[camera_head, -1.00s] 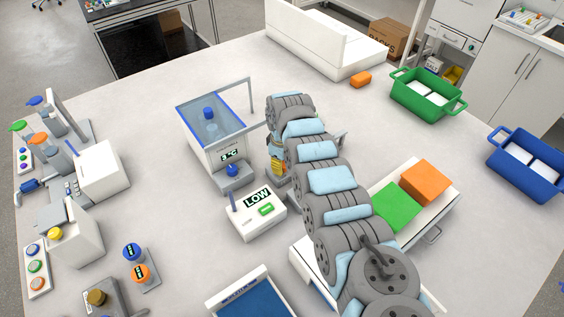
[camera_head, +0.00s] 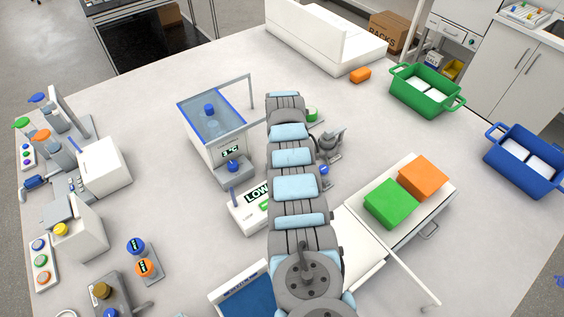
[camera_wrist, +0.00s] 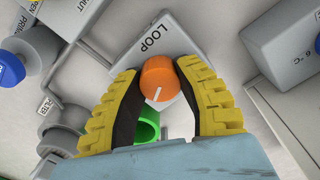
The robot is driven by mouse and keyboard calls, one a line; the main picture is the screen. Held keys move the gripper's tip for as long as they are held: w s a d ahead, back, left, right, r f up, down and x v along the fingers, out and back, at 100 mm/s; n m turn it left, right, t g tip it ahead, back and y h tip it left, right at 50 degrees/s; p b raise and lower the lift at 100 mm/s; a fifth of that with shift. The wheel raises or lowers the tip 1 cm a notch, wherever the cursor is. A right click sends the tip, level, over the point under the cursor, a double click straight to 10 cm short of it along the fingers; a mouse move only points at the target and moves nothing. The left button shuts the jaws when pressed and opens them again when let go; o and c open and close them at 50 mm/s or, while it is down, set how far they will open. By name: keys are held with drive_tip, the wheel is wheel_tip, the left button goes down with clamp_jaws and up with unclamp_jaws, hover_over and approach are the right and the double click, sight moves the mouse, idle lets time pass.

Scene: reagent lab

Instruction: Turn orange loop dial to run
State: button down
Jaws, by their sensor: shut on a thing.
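The orange dial (camera_wrist: 158,81) sits on a white wedge-shaped plate marked LOOP (camera_wrist: 170,45) in the wrist view. A white line on the dial points towards the lower edge of the picture, slightly left. My gripper (camera_wrist: 157,70) has its two yellow-backed, dark-padded fingers on either side of the dial and is shut on it. The words around the dial for its settings are not readable. In the head view my arm hides the dial and the gripper.
A green open cylinder (camera_wrist: 148,128) lies just below the dial. A blue knob (camera_wrist: 12,68) is at the left, and a grey box with a temperature display (camera_wrist: 290,45) at the right. In the head view a water bath (camera_head: 212,125) stands left of my arm.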

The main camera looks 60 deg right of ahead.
drive_tip(key=m+b, duration=0.2)
drive_tip(key=m, duration=0.1)
drive_tip(key=shift+w+f, duration=0.1)
drive_tip(key=shift+f, duration=0.1)
drive_tip(key=shift+m+b, duration=0.8)
drive_tip(key=shift+m, duration=0.5)
drive_tip(key=shift+r, duration=0.1)
drive_tip(key=c, duration=0.6)
unclamp_jaws()
drive_tip(key=shift+c, duration=0.2)
drive_tip(key=shift+r, duration=0.1)
wheel_tip(320, 180, up, 12)
